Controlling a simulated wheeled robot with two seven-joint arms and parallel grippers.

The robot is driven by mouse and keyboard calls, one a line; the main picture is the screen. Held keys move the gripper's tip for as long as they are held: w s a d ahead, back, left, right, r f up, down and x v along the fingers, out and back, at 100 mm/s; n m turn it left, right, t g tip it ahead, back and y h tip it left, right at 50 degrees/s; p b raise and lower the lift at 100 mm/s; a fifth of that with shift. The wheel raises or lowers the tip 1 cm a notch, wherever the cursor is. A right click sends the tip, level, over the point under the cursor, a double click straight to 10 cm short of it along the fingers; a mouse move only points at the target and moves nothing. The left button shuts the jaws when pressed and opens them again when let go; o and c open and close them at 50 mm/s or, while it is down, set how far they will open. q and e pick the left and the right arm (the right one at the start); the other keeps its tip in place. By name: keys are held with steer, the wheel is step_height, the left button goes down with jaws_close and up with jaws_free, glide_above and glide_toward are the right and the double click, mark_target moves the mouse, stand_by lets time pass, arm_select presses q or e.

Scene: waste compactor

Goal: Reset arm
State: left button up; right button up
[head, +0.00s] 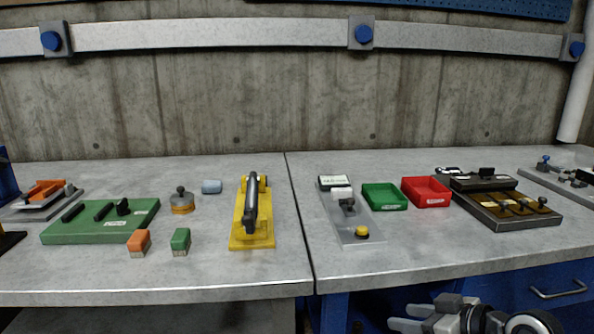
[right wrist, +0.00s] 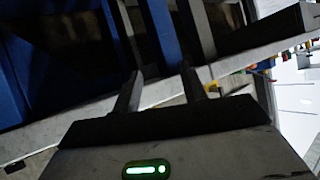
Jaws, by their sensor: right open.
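My right gripper (head: 404,318) is at the bottom right of the head view, below the front edge of the workbench. Its jaws are open with nothing between them. In the right wrist view its two fingers (right wrist: 160,84) stand apart, pointing toward blue and dark panels. A yellow device (head: 252,226) with a black lever arm stands on the left bench, left of the seam and far from the gripper. The lever is raised over the yellow base. My left gripper is not in view.
The grey workbench (head: 330,270) holds a green board (head: 75,232), a grey plate with a yellow button (head: 361,232), a green tray (head: 384,197), a red tray (head: 426,193) and a dark box (head: 505,215). Blue drawers (head: 525,295) lie under the right bench.

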arm_select(q)
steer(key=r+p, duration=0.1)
steer(key=p, duration=0.1)
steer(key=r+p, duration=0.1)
steer(key=p, duration=0.1)
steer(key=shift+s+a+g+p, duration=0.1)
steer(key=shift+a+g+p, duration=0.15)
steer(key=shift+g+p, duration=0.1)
arm_select(e)
steer(key=s+a+f+m+t+h, duration=0.1)
steer(key=s+a+f+m+h, duration=0.1)
steer(key=s, duration=0.8)
steer(key=s+a+f+m+h, duration=0.2)
steer(key=s+a+f, duration=0.2)
steer(key=s+f, duration=0.3)
steer(key=s, duration=0.3)
steer(key=shift+a+m+t, duration=0.3)
steer(key=shift+t, duration=0.1)
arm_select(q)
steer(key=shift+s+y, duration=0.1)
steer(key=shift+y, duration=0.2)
